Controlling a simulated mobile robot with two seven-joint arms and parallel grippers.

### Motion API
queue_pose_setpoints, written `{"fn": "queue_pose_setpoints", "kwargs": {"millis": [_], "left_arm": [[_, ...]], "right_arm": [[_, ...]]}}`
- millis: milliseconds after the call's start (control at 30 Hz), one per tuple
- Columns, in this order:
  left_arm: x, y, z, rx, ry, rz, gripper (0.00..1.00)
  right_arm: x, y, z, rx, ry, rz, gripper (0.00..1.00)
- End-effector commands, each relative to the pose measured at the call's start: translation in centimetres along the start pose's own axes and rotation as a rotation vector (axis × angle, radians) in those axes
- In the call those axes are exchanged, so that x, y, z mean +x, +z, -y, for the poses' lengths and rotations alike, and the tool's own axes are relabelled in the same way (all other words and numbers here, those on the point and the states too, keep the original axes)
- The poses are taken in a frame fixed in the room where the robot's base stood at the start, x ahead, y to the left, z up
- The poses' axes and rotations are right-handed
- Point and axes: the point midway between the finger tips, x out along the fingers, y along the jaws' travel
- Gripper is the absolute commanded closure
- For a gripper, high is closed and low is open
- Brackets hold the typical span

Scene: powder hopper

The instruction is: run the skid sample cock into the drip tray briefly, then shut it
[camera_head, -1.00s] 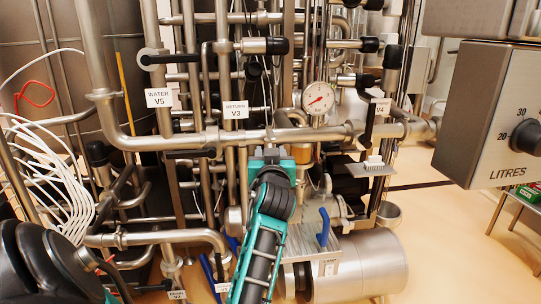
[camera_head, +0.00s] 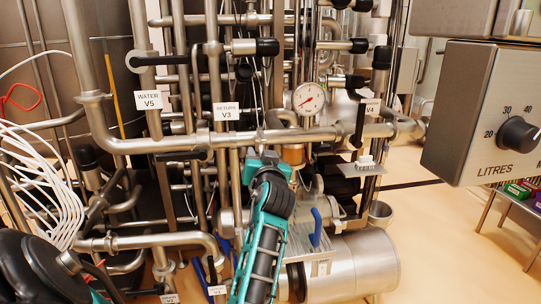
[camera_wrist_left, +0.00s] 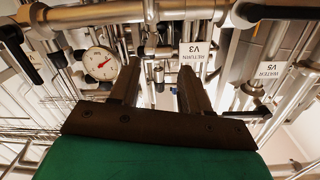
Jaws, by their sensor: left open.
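My left gripper (camera_head: 268,166) is in front of the pipework, just under the long horizontal pipe and right of the RETURN V3 tag (camera_head: 226,112). Its wrist hides its fingertips in the head view. In the left wrist view the fingers (camera_wrist_left: 159,72) stand apart with nothing gripped, and small fittings show behind the gap. A small metal tray or shelf (camera_head: 348,170) with a white item on it sits below the V4 tag (camera_head: 370,107); I cannot tell whether it is the drip tray. I cannot pick out the sample cock for certain. My right gripper is not in view.
A pressure gauge (camera_head: 308,98) is right of the gripper, also in the left wrist view (camera_wrist_left: 100,63). A blue lever (camera_head: 316,228) rises by a steel cylinder (camera_head: 362,266). A LITRES dial box (camera_head: 485,110) is at right. Floor is clear at lower right.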

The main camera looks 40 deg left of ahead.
Motion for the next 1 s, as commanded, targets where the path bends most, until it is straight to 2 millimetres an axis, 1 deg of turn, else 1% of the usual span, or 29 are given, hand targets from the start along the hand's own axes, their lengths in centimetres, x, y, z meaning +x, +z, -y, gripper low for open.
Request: {"fn": "queue_pose_setpoints", "kwargs": {"millis": [33, 67, 100, 167, 200, 300, 400, 500, 667, 767, 1000], "left_arm": [[0.5, 0.4, -0.7, 0.127, -0.032, 0.028, 0.53], [0.8, 0.6, -0.9, 0.223, -0.055, 0.045, 0.53], [1.2, 0.8, -1.4, 0.356, -0.084, 0.073, 0.53], [1.6, 0.7, -2.0, 0.557, -0.124, 0.112, 0.53], [1.7, 0.6, -2.4, 0.686, -0.146, 0.139, 0.53], [1.9, 0.0, -3.4, 0.969, -0.191, 0.196, 0.53], [1.8, -0.8, -4.0, 1.17, -0.223, 0.238, 0.53], [1.8, -1.2, -4.4, 1.278, -0.24, 0.26, 0.53], [2.6, -1.4, -4.1, 1.313, -0.249, 0.267, 0.53], [3.7, -1.3, -3.7, 1.311, -0.25, 0.267, 0.53], [7.1, -1.1, -2.5, 1.307, -0.249, 0.266, 0.53]], "right_arm": [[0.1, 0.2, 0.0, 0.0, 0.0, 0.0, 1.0], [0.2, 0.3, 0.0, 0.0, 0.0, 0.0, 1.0], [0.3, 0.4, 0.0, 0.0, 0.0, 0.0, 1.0], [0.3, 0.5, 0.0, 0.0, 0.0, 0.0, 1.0], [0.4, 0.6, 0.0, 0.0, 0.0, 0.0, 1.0], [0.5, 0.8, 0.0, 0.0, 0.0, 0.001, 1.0], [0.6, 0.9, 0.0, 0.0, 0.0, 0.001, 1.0], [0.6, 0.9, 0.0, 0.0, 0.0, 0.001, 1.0], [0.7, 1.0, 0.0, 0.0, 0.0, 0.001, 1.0], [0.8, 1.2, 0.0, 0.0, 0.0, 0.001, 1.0], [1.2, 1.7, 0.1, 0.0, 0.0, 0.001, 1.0]]}}
